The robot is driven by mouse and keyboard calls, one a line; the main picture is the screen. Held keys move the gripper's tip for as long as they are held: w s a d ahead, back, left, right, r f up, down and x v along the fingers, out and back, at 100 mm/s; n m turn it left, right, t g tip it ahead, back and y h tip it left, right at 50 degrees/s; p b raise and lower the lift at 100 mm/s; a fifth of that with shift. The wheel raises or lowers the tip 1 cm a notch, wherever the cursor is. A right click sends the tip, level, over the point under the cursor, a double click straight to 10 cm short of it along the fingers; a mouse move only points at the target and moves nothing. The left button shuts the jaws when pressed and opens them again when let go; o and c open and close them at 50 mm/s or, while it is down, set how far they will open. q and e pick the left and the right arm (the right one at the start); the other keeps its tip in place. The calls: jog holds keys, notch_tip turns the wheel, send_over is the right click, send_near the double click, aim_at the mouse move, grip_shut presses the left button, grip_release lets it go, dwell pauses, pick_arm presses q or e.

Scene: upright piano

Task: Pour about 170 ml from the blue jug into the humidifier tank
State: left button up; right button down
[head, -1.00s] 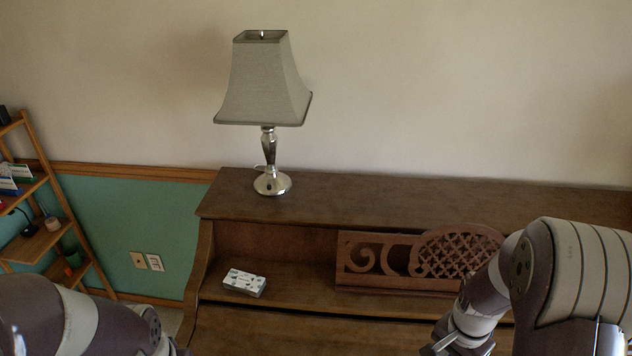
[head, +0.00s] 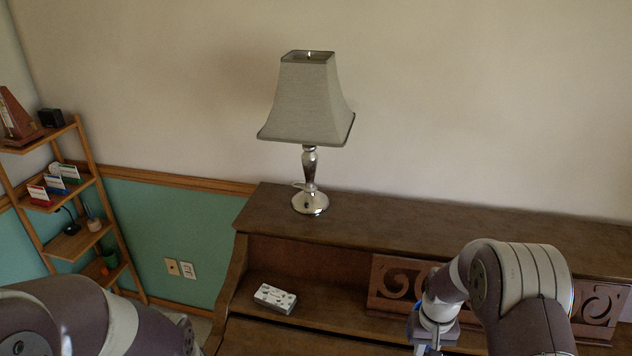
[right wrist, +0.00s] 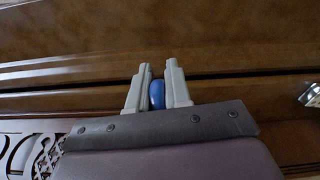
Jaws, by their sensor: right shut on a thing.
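In the right wrist view my right gripper (right wrist: 158,78) is shut on a small blue part (right wrist: 157,95), which looks like part of the blue jug. The rest of the jug is hidden there. In the head view my right arm reaches in front of the piano's music stand, and a bluish patch (head: 413,325) shows beside its wrist. I cannot tell whether that is the jug. My left arm comes in at the lower left, with its gripper outside the picture. I cannot make out a humidifier tank in either view.
The brown upright piano (head: 450,225) carries a lamp (head: 310,105) on its top. A small white patterned box (head: 275,297) lies on the ledge, left of the carved music stand (head: 393,278). A wooden shelf rack (head: 95,180) stands at the left. The piano top right of the lamp is clear.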

jog(key=a+f+n, duration=0.1)
jog(key=a+f, duration=0.2)
jog(key=a, duration=0.2)
jog(key=shift+n, duration=0.3)
jog(key=shift+f, duration=0.2)
